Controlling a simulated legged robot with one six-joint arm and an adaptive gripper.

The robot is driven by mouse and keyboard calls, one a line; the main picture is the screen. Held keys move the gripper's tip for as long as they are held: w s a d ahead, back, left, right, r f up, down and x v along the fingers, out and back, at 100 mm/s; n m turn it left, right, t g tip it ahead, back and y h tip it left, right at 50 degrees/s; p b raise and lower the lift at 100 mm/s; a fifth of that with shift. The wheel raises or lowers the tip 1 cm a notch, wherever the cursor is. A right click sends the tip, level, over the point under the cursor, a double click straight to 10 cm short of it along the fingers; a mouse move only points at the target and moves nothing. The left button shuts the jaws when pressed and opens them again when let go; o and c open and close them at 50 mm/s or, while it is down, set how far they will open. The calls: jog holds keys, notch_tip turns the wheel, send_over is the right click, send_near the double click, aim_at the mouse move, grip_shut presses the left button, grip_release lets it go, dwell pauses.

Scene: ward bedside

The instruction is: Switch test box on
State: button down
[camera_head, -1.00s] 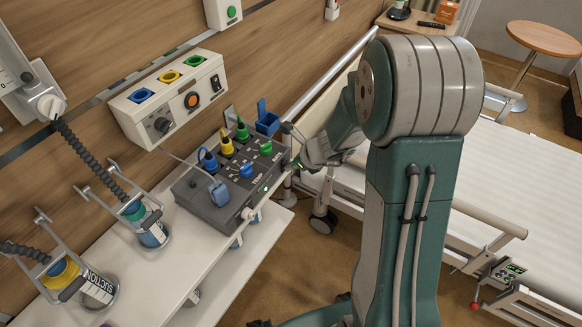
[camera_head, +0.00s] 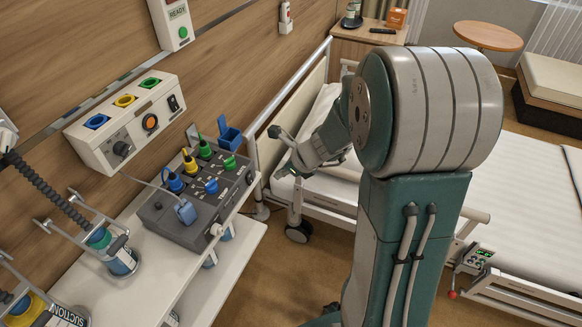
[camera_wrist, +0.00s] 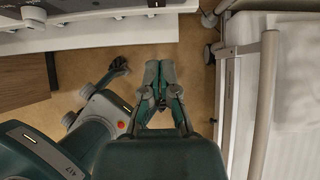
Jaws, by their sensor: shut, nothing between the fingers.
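The test box is most likely the dark grey box (camera_head: 190,228) on the white shelf. It has blue, yellow and green plugs on top and blue and green knobs on its sloping face. A cream wall unit (camera_head: 95,150) with an orange round button and a black rocker switch is above it; I cannot tell either switch's state. My gripper (camera_wrist: 160,72) is shut and empty, over bare floor in the wrist view. In the head view it is right of the box, apart from it, near the bed's head end. The box's far right side is partly turned away.
The white shelf (camera_head: 232,262) holds suction jars (camera_head: 120,262) at left. The bed (camera_head: 520,185) with its rails stands right of my arm. A wall unit marked READY (camera_head: 172,22) hangs above. Brown floor (camera_head: 285,265) lies open between shelf and bed.

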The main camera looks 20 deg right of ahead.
jog(key=v, duration=0.4)
jog(key=shift+s, duration=0.1)
jog(key=shift+s+f, duration=0.2)
jog(key=shift+f, duration=0.45)
